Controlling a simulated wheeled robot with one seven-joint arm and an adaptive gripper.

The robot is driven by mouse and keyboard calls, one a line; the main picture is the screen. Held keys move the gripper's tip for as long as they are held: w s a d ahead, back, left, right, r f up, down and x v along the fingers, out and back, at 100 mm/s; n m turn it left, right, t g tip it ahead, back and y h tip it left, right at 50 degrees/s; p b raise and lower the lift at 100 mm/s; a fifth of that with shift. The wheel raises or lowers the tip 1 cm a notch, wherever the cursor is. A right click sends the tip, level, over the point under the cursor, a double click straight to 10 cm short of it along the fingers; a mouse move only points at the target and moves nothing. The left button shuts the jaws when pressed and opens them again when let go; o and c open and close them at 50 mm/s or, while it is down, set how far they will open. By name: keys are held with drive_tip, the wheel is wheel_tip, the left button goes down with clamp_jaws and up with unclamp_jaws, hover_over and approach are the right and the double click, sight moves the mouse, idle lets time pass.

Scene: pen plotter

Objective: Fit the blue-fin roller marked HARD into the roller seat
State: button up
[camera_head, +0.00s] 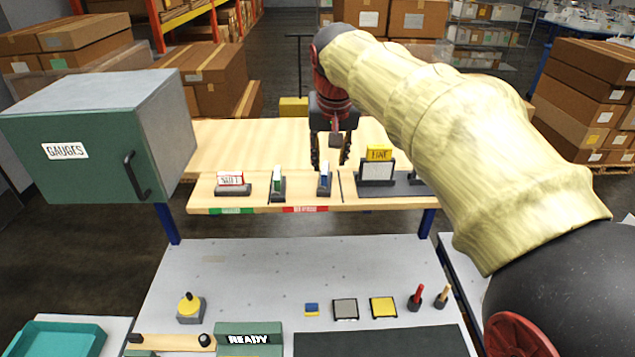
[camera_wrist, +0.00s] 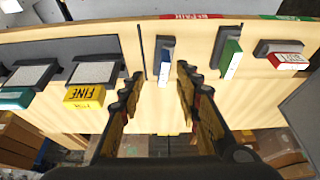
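A blue-fin piece (camera_head: 324,181) stands in a dark holder on the wooden shelf; it also shows in the wrist view (camera_wrist: 164,68). Its marking cannot be read. My gripper (camera_head: 331,161) is open and empty, fingers pointing down, just behind and above the blue-fin piece. In the wrist view its fingertips (camera_wrist: 157,80) stand apart, with the blue-fin piece seen between them. A green-fin piece (camera_head: 277,184) stands to its left on the shelf, also in the wrist view (camera_wrist: 230,60). I cannot make out the roller seat.
On the shelf (camera_head: 210,203) are a red-and-white block (camera_head: 231,179) at left and a yellow FINE block (camera_head: 379,153) on a dark stand at right. A green GAUGES cabinet (camera_head: 80,170) is at left. The grey table (camera_head: 250,265) below holds a READY box (camera_head: 249,338) and small pads.

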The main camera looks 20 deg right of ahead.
sight(328, 177)
drive_tip(key=shift+d+f, duration=0.25)
drive_tip(key=shift+f, duration=0.1)
drive_tip(key=x, duration=0.4)
drive_tip(key=p+x, duration=0.1)
drive_tip(key=x, duration=0.1)
drive_tip(key=shift+w+f, duration=0.1)
drive_tip(key=shift+w, duration=0.35)
drive_tip(key=shift+f, duration=0.1)
drive_tip(key=shift+s, duration=0.1)
drive_tip(key=c, duration=0.8)
clamp_jaws()
